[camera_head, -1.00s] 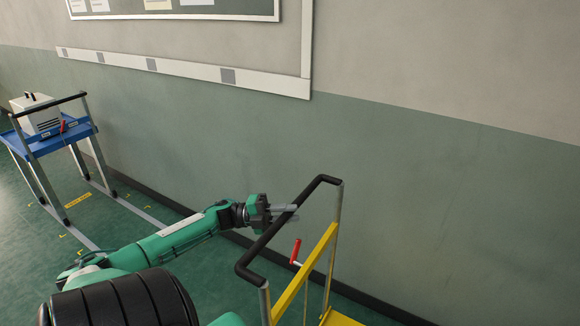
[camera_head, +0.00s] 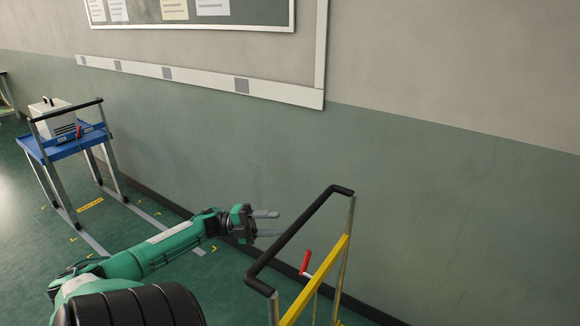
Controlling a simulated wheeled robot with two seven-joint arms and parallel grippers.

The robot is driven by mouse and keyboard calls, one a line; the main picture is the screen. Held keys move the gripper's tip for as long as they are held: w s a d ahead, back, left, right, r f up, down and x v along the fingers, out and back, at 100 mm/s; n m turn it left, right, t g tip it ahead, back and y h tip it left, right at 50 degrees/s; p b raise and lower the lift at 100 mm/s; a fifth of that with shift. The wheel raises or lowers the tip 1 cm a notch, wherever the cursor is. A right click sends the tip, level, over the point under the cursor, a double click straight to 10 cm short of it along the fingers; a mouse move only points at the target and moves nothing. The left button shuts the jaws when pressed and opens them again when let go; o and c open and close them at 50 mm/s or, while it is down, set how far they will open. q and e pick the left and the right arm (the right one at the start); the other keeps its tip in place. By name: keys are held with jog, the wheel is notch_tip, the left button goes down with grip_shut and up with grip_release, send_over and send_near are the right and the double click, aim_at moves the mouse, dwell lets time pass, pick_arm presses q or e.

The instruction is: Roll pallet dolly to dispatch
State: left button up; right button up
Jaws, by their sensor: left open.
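The pallet dolly's black push handle (camera_head: 297,232) stands at the lower right, on grey posts with a yellow brace (camera_head: 320,280) and a red-gripped lever (camera_head: 307,262). The dolly's lower part is cut off by the bottom edge. My left gripper (camera_head: 280,223) is open and empty, its two grey fingers pointing right. The fingertips lie just left of the handle bar in the picture, with the lower one very close to it; I cannot tell whether they touch. My right gripper is out of view.
A blue cart (camera_head: 70,146) carrying a pale box (camera_head: 52,120) stands at the left, by floor markings with a yellow label (camera_head: 90,203). A grey-green wall (camera_head: 420,180) with a notice board (camera_head: 190,12) runs behind the dolly. Green floor is open between cart and dolly.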

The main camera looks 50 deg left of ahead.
pick_arm(q)
jog(key=v, duration=0.6)
jog(key=shift+b, duration=0.3)
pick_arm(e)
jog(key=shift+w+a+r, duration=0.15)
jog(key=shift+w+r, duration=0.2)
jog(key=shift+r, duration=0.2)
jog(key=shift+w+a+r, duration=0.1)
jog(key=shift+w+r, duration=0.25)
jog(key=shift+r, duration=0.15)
